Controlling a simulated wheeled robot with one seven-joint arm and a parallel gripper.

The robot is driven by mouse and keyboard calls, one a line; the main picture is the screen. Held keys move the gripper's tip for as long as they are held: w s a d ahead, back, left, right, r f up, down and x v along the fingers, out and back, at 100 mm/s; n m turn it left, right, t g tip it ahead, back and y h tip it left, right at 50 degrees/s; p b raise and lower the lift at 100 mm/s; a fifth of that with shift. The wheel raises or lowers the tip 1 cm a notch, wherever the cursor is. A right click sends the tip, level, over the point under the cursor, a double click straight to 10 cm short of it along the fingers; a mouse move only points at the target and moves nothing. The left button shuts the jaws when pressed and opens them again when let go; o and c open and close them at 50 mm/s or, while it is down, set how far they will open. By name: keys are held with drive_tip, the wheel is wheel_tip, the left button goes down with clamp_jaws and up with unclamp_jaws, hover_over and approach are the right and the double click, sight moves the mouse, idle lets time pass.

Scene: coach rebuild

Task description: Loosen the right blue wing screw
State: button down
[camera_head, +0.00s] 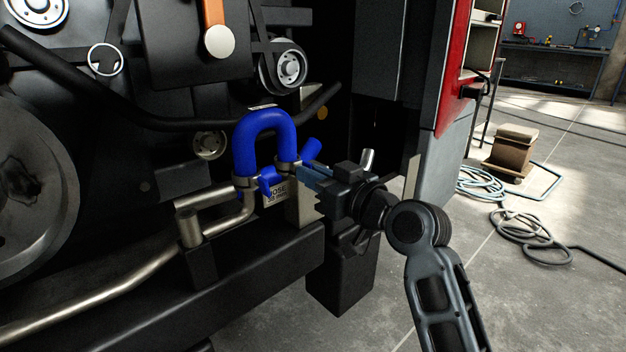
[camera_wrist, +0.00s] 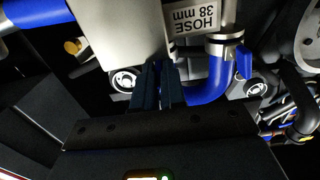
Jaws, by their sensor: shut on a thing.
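A bright blue U-shaped hose (camera_head: 265,122) bends over two metal pipe ends, with a clamp on each leg. The left blue wing screw (camera_head: 268,184) sits at the left clamp; it also shows in the wrist view (camera_wrist: 244,61). The right blue wing screw (camera_head: 312,149) shows as a blue lobe sticking up at the right clamp, just above my fingers. My gripper (camera_head: 303,174) reaches in from the right and is shut on this screw. In the wrist view my fingers (camera_wrist: 159,68) are close together and hide what is between them.
A pale label plate reading HOSE 38 mm (camera_wrist: 195,18) is between the clamps. A metal pipe (camera_head: 120,285) and dark beam (camera_head: 240,280) run below. Pulleys and belts crowd above and left. Open floor (camera_head: 540,300) with coiled hoses (camera_head: 525,222) is at right.

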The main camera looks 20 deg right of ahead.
drive_tip(key=shift+f, duration=0.2)
drive_tip(key=c, duration=1.2)
unclamp_jaws()
drive_tip(key=shift+r, duration=0.15)
drive_tip(key=shift+c, duration=0.2)
drive_tip(key=shift+s, duration=0.1)
drive_tip(key=p+v, duration=0.1)
drive_tip(key=v, duration=0.6)
drive_tip(key=shift+s+d+p, duration=0.15)
drive_tip(key=shift+s+p, duration=0.15)
drive_tip(key=shift+p, duration=0.1)
